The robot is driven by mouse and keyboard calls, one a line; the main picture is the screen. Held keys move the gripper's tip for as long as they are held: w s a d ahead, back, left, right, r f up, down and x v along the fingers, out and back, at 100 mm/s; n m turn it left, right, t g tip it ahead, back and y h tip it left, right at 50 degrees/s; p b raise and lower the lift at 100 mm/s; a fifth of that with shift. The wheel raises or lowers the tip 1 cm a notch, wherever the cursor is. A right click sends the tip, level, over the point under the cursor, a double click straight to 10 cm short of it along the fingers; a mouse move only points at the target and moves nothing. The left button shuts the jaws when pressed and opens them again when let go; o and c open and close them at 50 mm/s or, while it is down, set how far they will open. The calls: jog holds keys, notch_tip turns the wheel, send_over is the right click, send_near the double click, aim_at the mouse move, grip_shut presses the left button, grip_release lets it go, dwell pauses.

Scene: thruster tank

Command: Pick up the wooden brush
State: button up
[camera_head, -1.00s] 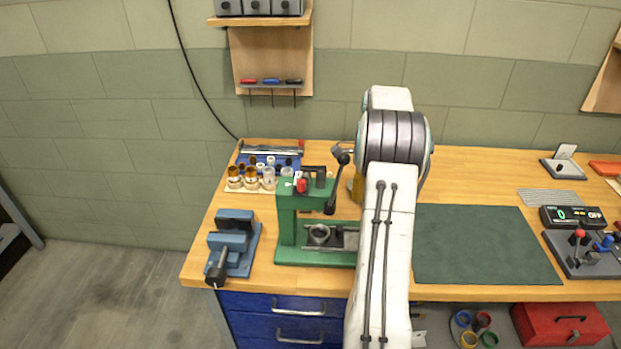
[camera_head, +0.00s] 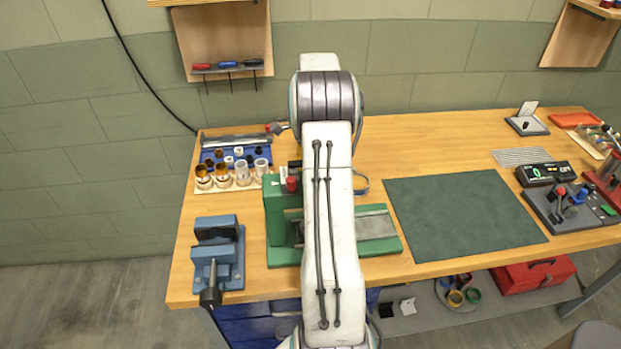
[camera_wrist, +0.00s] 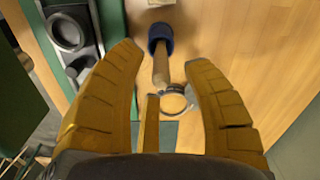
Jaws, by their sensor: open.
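In the wrist view the wooden brush (camera_wrist: 160,68) shows as a short light-brown wooden handle with a dark blue round end at its far side. It is over the wooden bench top, between my fingers in the picture. My gripper (camera_wrist: 164,57) has its yellow fingers spread apart, and nothing is visibly clasped. The near end of the handle lies close to the middle finger; I cannot tell whether they touch. In the head view my arm hides the brush and the gripper.
A green press (camera_head: 281,220) stands left of my arm, with a blue vise (camera_head: 218,258) further left. A metal ring (camera_wrist: 173,100) lies near the brush handle. The green mat (camera_head: 465,215) at right is clear.

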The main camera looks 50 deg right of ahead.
jog(key=shift+f+p, duration=0.4)
jog(key=shift+f, duration=2.05)
jog(key=shift+c, duration=0.3)
grip_shut()
